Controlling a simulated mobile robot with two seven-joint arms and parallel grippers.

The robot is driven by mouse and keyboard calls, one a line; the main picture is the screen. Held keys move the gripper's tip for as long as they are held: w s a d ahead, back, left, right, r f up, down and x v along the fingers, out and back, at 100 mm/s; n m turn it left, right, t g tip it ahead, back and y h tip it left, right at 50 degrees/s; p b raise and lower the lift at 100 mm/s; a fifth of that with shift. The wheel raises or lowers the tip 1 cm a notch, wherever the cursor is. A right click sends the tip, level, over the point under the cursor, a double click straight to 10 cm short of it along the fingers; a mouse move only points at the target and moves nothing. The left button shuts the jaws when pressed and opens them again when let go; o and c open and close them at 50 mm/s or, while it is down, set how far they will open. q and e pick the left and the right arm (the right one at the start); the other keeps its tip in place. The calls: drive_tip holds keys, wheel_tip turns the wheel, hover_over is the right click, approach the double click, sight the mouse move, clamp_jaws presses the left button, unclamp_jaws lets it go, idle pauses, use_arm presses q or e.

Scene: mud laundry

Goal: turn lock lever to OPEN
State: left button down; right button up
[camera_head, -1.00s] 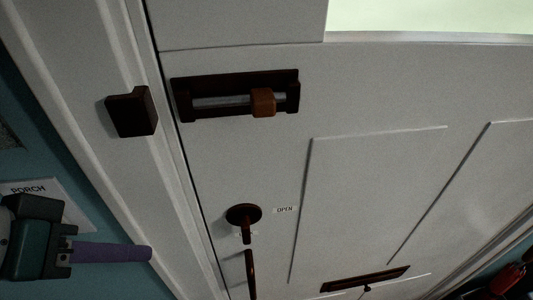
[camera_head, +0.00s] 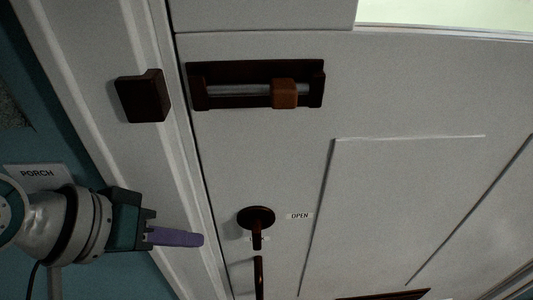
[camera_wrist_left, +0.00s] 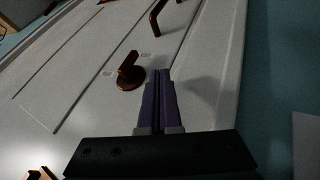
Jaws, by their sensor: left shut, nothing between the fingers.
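The lock lever (camera_head: 256,222) is a dark red-brown round disc with a short lever on the white door. In the head view its lever points down, and the OPEN label (camera_head: 300,216) lies to the right of the disc. It also shows in the left wrist view (camera_wrist_left: 130,74), just left of the fingertips. My left gripper (camera_head: 201,240) has purple fingers shut together and empty. It is left of the lock lever and apart from it in the head view. A small label behind the lever is mostly hidden. My right gripper is not in view.
A slide bolt (camera_head: 284,94) with an orange-brown knob sits higher on the door, and its dark keeper block (camera_head: 142,96) is on the frame. A door handle (camera_head: 259,278) is below the lever. A PORCH sign (camera_head: 38,174) is on the blue wall.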

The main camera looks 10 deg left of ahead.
sight(257, 235)
use_arm(q)
drive_tip(key=w+d+f, duration=0.2)
drive_tip(key=d, duration=0.1)
drive_tip(key=w+d+f+p, duration=0.1)
drive_tip(key=d, duration=0.1)
drive_tip(key=shift+w+d+f, duration=0.2)
drive_tip(key=shift+d+f, duration=0.05)
drive_tip(key=shift+f, duration=0.15)
drive_tip(key=shift+f, duration=0.1)
